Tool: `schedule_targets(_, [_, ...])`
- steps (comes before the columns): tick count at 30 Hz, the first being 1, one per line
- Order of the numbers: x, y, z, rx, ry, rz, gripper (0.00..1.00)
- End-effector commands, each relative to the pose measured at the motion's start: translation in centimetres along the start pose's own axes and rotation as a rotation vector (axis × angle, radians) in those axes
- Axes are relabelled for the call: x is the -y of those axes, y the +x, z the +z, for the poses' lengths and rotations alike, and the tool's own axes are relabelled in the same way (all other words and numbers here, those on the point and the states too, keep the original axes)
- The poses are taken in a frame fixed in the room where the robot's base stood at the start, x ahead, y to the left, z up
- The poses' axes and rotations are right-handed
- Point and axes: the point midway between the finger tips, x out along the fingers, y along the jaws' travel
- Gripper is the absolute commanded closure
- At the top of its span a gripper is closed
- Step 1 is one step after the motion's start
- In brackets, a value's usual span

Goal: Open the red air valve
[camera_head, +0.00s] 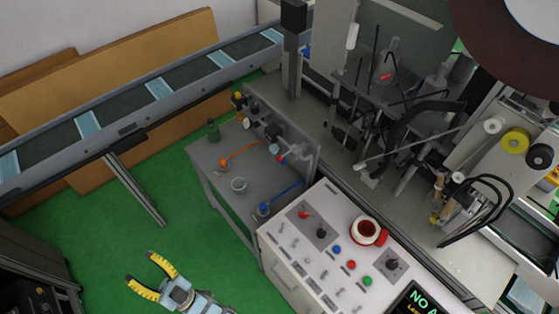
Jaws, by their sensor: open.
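A small red part (283,158), which looks like the red air valve, sits on the air fittings at the right side of the grey side table (205,160). It is too small to tell its handle position. My gripper (142,268) is low in the view, over the green floor, with its two yellow-marked fingers spread apart and empty. It is well to the left of and below the red part in the picture, touching nothing.
An orange hose (240,152), a blue hose (285,195) and a small cup (238,185) are on the side table. A control cabinet (290,262) with buttons stands to its right. A conveyor (185,78) with blue masks runs behind. Green floor (90,215) is free at left.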

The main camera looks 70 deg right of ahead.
Motion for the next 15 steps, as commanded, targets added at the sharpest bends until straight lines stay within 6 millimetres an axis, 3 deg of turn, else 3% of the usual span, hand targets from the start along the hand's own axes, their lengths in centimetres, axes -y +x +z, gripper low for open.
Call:
schedule_targets(1, [-1.3, -0.2, 2.1, 0.036, -0.027, 0.015, 0.46])
schedule_targets(6, [-6.1, -0.2, 7.5, 0.141, -0.114, 0.079, 0.46])
schedule_targets(15, [-16.4, -1.1, 13.8, 0.31, -0.286, 0.239, 0.46])
